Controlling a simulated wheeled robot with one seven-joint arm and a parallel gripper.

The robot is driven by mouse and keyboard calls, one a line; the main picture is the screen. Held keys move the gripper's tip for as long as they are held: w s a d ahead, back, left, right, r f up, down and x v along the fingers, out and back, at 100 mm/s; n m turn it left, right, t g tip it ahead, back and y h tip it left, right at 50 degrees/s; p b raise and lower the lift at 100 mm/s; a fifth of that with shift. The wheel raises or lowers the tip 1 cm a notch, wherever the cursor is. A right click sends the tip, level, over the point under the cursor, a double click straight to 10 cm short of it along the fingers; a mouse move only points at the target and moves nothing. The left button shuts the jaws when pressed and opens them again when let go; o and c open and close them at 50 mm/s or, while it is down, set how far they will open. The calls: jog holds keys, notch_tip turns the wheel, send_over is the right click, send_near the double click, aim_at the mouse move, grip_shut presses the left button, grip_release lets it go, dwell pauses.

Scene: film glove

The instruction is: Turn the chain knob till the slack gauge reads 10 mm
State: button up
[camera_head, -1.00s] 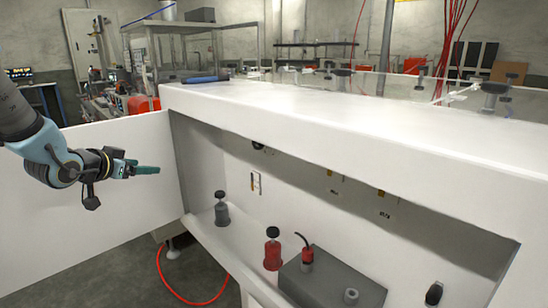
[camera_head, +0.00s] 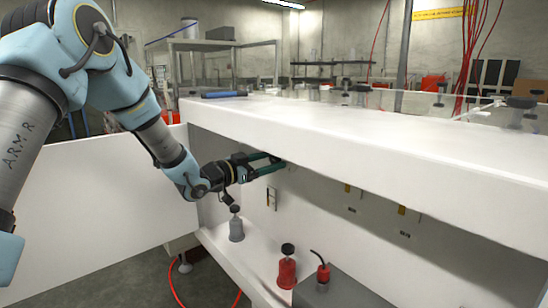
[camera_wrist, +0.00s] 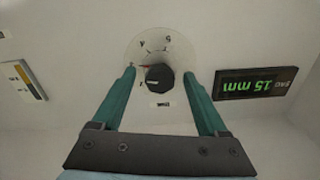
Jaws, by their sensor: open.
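In the wrist view a round black knob (camera_wrist: 158,77) sits on a pale dial plate (camera_wrist: 176,46) on the cabinet's inner wall. A small red mark shows at its upper left. The slack gauge (camera_wrist: 256,85), a dark display to the right, reads 15 mm in green digits. My gripper (camera_wrist: 160,74) is open, its green fingers on the left and right of the knob, with visible gaps to it. In the head view my gripper (camera_head: 272,164) reaches into the cabinet, high near its left end. The knob is not clearly visible there.
The white cabinet top (camera_head: 330,120) overhangs my gripper. On the shelf below stand a grey bottle (camera_head: 236,230), a red bottle (camera_head: 287,272) and a grey box (camera_head: 340,292). An open white door panel (camera_head: 90,205) is at the left.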

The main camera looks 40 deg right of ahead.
jog(key=shift+d, duration=0.9)
grip_shut()
